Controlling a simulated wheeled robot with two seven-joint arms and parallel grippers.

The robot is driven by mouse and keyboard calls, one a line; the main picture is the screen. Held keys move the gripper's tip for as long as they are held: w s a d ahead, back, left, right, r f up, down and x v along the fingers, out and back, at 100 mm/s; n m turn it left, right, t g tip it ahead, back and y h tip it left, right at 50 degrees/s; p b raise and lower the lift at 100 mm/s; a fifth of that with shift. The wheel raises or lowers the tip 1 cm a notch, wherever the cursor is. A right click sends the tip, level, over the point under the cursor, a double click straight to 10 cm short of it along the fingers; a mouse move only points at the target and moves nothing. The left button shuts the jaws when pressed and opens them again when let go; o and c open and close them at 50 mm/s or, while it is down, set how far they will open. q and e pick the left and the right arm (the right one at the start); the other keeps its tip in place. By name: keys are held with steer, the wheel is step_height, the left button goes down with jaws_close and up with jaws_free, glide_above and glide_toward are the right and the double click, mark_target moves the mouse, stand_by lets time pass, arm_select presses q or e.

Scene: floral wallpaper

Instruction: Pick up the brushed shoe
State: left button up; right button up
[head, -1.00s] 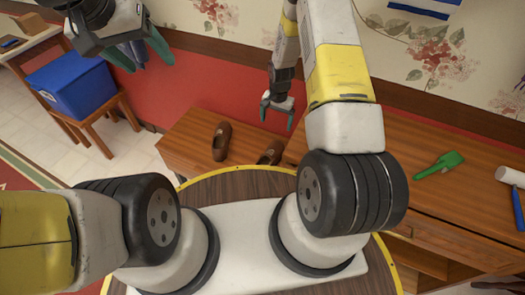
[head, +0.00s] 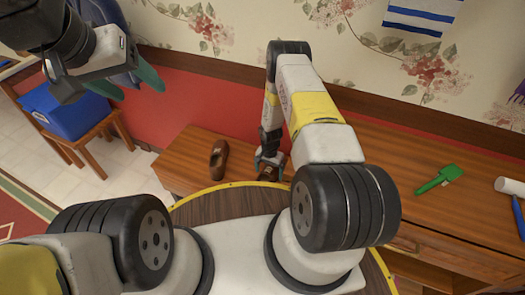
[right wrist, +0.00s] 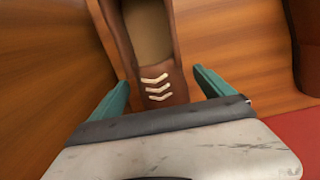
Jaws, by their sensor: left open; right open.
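Two brown shoes rest on the wooden bench top. The left shoe (head: 218,160) stands clear in the head view. The other shoe (head: 268,174) is mostly hidden behind my right gripper (head: 271,160). In the right wrist view, a brown shoe with white laces (right wrist: 158,88) lies between the two spread teal fingers of my right gripper (right wrist: 160,80), with gaps at both sides. A second brown shoe (right wrist: 306,45) shows at the right edge there. I cannot tell which shoe is brushed. My left gripper (head: 135,86) is open and empty in the air at upper left.
A green brush-like tool (head: 440,178), a white roll (head: 508,186) and a blue item (head: 518,215) lie on the wooden desk at right. A blue box (head: 68,112) sits on a chair at left. The red and floral wall is close behind the bench.

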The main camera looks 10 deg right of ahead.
steer(key=shift+f, duration=0.1)
steer(key=shift+c, duration=0.2)
steer(key=c, duration=1.8)
steer(key=shift+o, duration=0.2)
